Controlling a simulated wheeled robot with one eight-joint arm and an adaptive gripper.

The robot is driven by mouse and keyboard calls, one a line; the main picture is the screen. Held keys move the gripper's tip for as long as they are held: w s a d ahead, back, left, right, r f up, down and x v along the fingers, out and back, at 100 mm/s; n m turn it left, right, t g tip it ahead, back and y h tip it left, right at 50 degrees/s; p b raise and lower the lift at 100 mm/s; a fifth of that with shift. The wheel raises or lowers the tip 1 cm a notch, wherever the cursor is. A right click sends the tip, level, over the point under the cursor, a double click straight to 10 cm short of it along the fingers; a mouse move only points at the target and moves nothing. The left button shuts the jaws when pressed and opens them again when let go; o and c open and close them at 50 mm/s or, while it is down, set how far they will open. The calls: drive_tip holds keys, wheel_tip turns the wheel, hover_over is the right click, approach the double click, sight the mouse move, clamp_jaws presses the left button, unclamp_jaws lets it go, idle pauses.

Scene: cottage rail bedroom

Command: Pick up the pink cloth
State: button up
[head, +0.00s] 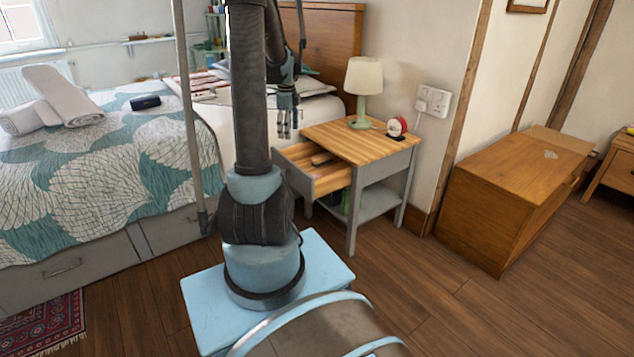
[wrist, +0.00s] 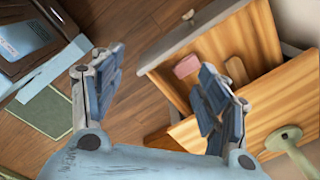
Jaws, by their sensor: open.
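The pink cloth (wrist: 187,66) is a small folded pink piece inside the open drawer (wrist: 160,88) of the nightstand in the wrist view. In the head view a small pink patch (head: 316,176) shows in the drawer, partly hidden by its front. My gripper (head: 286,131) hangs above the drawer, fingers pointing down, beside the bed. In the wrist view my gripper (wrist: 160,75) is open, with its fingers wide apart and nothing between them. The right finger is close to the cloth in the picture; the cloth is apart from both fingers.
A brown item (wrist: 237,71) lies near the cloth in the drawer. A lamp (head: 363,88) and a red and white round object (head: 396,126) stand on the nightstand (head: 375,146). The bed (head: 90,180) is at left, a wooden chest (head: 515,190) at right.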

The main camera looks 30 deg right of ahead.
drive_tip(key=w+d+f+m, duration=0.2)
drive_tip(key=d+f+m, duration=0.7)
drive_tip(key=d, duration=0.5)
hover_over(318, 176)
drive_tip(key=shift+n, duration=0.4)
wheel_tip(318, 176, down, 13)
drive_tip(key=shift+w, duration=0.1)
drive_tip(key=shift+d+f, duration=0.15)
drive_tip(key=shift+f, duration=2.6)
drive_tip(key=c, duration=1.1)
drive_tip(key=shift+c, duration=0.2)
drive_tip(key=shift+r, duration=0.15)
